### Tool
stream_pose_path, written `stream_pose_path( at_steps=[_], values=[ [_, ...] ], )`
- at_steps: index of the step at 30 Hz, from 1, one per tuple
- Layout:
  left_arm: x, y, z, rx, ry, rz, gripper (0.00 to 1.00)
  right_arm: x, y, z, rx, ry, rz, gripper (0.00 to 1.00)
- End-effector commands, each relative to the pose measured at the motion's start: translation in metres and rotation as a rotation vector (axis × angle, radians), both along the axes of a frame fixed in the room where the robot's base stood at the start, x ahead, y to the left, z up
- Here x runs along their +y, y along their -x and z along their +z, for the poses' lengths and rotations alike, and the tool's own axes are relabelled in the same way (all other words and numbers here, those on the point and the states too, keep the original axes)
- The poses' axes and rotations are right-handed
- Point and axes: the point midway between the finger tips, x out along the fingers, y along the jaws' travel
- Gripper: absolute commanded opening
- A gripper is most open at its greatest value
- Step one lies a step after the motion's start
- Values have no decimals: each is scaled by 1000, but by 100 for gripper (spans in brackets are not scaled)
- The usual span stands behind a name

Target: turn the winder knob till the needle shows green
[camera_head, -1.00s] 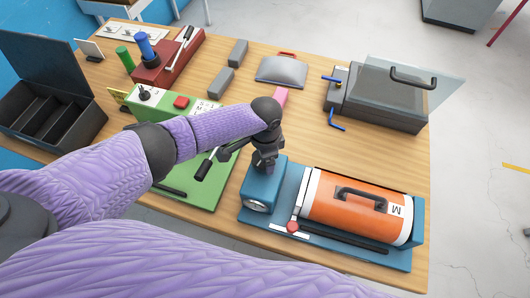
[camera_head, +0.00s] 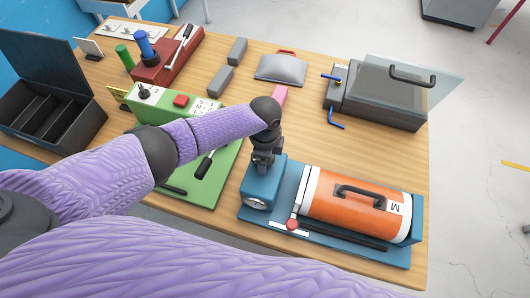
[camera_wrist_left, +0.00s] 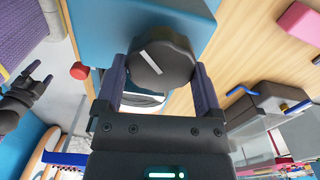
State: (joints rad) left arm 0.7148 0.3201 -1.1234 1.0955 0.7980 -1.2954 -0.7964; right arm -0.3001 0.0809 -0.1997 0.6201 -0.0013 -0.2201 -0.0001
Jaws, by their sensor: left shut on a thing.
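The blue winder (camera_head: 262,183) stands at the left end of a blue base, with a round dial on its front face. The dial is too small for me to read its needle or colours. My left gripper (camera_head: 264,157) is over the winder's top, pointing down. In the left wrist view my left gripper (camera_wrist_left: 160,88) is shut on the dark ribbed winder knob (camera_wrist_left: 162,62), a finger on each side. A white line on the knob's face runs diagonally. In the head view the knob is hidden by my gripper.
An orange roll marked M (camera_head: 345,202) with a black handle lies right of the winder. A red-tipped lever (camera_head: 292,224) is at its front left. A green machine (camera_head: 205,185) stands left, a grey lidded box (camera_head: 385,95) behind. Bare tabletop (camera_head: 300,135) lies between.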

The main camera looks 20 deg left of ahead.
Motion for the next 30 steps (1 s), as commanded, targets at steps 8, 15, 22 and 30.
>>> stream_pose_path(
  at_steps=[8,15,22,30],
  values=[
    [0,-1,1,-3,2,-2,27,-2,0,0,1,2,1,79],
    [0,-1,1,-3,2,-2,100,-2,0,0,1,2,1,79],
    [0,-1,12,-3,3,-3,100,-1,0,6,0,2,1,79],
    [0,-1,79,-6,2,-3,100,2,-1,26,-2,-3,-2,79]
  ],
)
